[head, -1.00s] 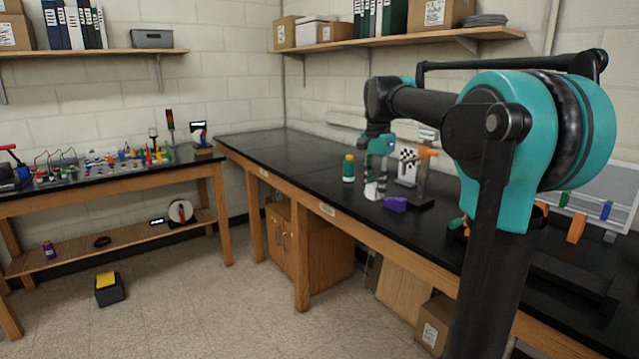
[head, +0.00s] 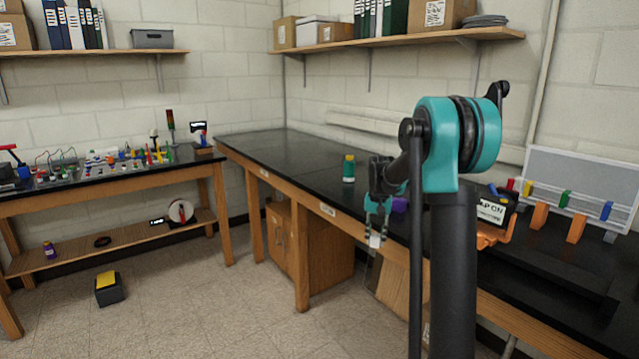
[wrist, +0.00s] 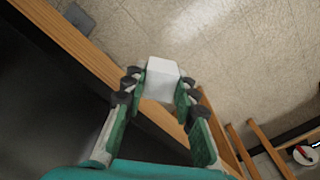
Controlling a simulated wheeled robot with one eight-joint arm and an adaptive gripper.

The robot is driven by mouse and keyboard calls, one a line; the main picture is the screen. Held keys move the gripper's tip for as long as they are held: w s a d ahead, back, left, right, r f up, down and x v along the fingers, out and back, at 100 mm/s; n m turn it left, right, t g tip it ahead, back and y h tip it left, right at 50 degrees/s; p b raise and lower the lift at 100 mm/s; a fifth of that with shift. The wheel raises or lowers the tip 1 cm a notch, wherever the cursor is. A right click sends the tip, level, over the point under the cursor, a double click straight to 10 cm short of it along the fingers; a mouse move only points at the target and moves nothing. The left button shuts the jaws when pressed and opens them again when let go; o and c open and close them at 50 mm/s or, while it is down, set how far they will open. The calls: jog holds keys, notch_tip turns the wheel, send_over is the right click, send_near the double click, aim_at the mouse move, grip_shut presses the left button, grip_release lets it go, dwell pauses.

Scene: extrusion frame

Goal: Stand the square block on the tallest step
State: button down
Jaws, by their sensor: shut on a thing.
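The white square block (head: 376,240) is held between the fingertips of my gripper (head: 377,212). In the wrist view my gripper (wrist: 161,90) has its green-padded fingers on both sides of the block (wrist: 163,76), with floor behind it. In the head view the block hangs at the front edge of the black bench, fingers pointing down. I cannot make out any set of steps; part of the bench is hidden behind my arm.
A green bottle with a yellow cap (head: 349,169) stands further back. Orange blocks (head: 540,215) and a grey panel (head: 585,180) stand at the right. The bench's far left is clear.

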jog(key=s+f+n, duration=0.1)
jog(key=s+f, duration=0.3)
jog(key=f, duration=0.5)
jog(key=s+f+n, duration=0.2)
jog(key=s+f, duration=0.2)
jog(key=f, duration=0.5)
jog(key=shift+s+f+n, duration=0.2)
jog(key=shift+f+n, duration=0.1)
jog(key=shift+f, duration=0.05)
